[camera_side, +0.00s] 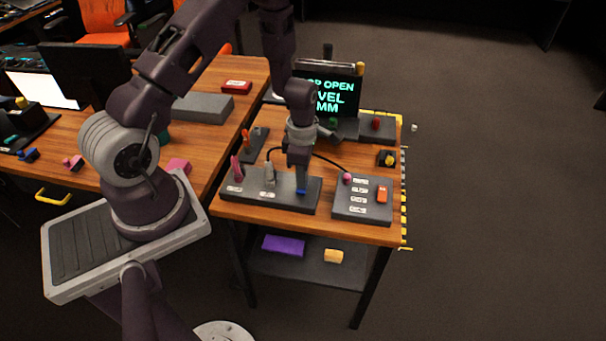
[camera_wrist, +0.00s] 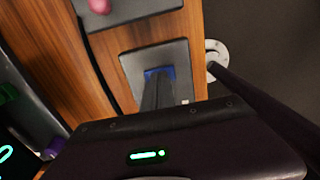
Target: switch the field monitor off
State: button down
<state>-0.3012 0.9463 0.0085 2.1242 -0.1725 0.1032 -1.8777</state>
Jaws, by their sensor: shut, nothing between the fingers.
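The field monitor (camera_side: 335,85) is a black screen at the back of the small wooden table, lit with green text that my arm partly covers. My gripper (camera_side: 301,188) is shut and empty, pointing down at the right end of a dark socket-like panel (camera_side: 283,199). A blue patch lies right at the fingertips; it also shows in the wrist view around the tips (camera_wrist: 158,78). I cannot tell whether the fingers touch it. A pink plug (camera_side: 236,168) and a pale plug (camera_side: 269,174) stand in this panel, left of my gripper.
A small dark box (camera_side: 386,158) sits near the right edge.

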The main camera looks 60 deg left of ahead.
jog(key=shift+r, duration=0.1)
notch_tip(320, 180, up, 14)
jog(key=w+a, duration=0.1)
jog(key=shift+w, duration=0.15)
dwell(0.4)
jog(key=shift+a, duration=0.1)
